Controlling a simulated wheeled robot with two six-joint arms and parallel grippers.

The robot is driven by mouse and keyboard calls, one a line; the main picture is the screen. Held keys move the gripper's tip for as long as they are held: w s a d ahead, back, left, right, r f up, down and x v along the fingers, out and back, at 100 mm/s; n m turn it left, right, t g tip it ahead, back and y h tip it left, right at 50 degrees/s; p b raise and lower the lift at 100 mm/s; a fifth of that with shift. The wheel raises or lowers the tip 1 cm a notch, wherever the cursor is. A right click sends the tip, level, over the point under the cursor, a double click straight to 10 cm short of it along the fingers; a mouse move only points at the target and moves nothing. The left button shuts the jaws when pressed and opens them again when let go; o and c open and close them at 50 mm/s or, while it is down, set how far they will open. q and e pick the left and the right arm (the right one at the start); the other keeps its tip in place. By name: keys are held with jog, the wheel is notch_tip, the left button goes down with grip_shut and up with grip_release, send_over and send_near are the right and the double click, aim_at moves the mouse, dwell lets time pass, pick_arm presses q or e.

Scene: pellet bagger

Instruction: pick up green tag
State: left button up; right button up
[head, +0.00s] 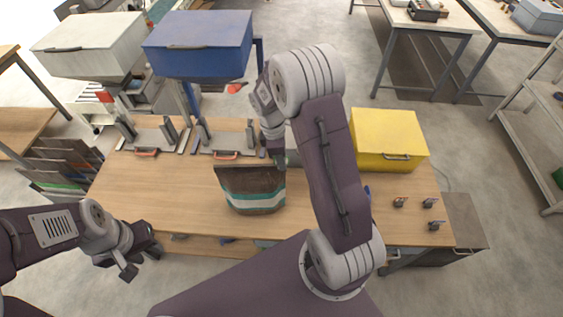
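I cannot make out a green tag for certain. A brown bag (252,190) with green and white bands stands on the wooden table (170,203). My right gripper (279,160) points down at the bag's upper right edge; its fingers are too small and dark to tell if they are open or shut, or whether they touch the bag. My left gripper (139,262) hangs off the table's front left corner, its fingers apart and empty.
A yellow box (389,138) stands at the table's back right. Several small dark clips (400,202) stand on the right side. Blue (198,45) and white (90,45) bins stand high behind the table. The table's left part is clear.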

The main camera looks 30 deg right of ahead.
jog(key=shift+w+d+f, duration=0.1)
jog(key=shift+w+f, duration=0.1)
jog(key=shift+s+r, duration=0.1)
grip_shut()
jog(key=shift+r, duration=0.3)
jog(key=r, duration=0.1)
jog(key=r+b, duration=0.2)
jog(key=shift+s+d+r, duration=0.2)
jog(key=shift+s+r, duration=0.15)
jog(key=shift+r, duration=0.05)
jog(key=s+d+r+p, duration=0.2)
jog(key=s+d+r, duration=0.3)
jog(key=s+r, duration=0.4)
jog(key=shift+s+r, duration=0.2)
jog(key=shift+r, duration=0.6)
